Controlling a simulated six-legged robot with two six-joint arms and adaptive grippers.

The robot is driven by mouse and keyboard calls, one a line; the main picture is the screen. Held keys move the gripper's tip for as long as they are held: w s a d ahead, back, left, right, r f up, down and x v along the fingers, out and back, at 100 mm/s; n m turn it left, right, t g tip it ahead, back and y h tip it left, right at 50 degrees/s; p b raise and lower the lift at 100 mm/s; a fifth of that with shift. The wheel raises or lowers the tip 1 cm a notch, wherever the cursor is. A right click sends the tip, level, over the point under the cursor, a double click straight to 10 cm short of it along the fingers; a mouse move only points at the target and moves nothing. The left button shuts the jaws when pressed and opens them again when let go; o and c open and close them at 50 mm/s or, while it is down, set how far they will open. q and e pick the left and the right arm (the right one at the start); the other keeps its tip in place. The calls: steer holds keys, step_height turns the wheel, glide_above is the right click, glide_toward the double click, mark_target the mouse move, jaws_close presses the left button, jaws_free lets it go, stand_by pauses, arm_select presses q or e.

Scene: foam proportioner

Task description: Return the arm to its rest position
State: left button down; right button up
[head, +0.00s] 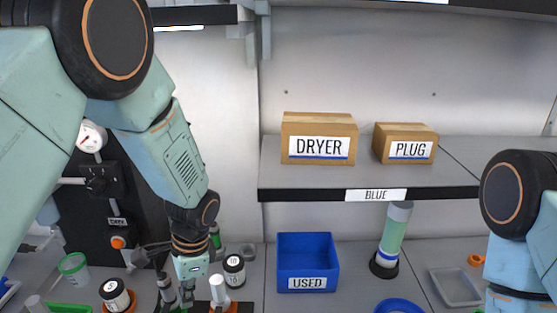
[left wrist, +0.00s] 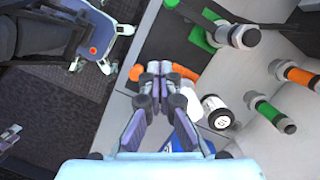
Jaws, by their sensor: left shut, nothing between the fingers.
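My left arm comes in from the left and reaches down over the bench. Its gripper (head: 186,292) is shut and empty, low among the bottles in the head view. In the left wrist view the closed fingers of the left gripper (left wrist: 160,72) meet at the picture's middle, with nothing between them. Part of my right arm (head: 518,235) shows at the right edge of the head view; its gripper is outside the picture.
A blue USED bin (head: 307,263) stands right of the left gripper. Black-and-white jars (head: 234,270) (head: 115,294) are close by. A green cylinder (head: 393,235) stands further right. Above, a shelf (head: 300,180) holds a DRYER box (head: 319,138) and a PLUG box (head: 405,143).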

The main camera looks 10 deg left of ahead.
arm_select(q)
steer(key=s+d+f+n+t+h, duration=0.1)
steer(key=s+f+n, duration=0.55)
steer(key=s, duration=0.65)
steer(key=s+f+n+h, duration=0.1)
steer(key=s+f+n, duration=0.55)
steer(key=s, duration=0.65)
step_height(320, 180, down, 23)
steer(key=m+b, duration=0.1)
steer(key=b, duration=2)
steer(key=shift+w+m+b, duration=0.3)
steer(key=shift+w+m, duration=0.1)
steer(key=shift+w, duration=0.05)
steer(key=shift+r, duration=0.1)
steer(key=shift+s, duration=0.2)
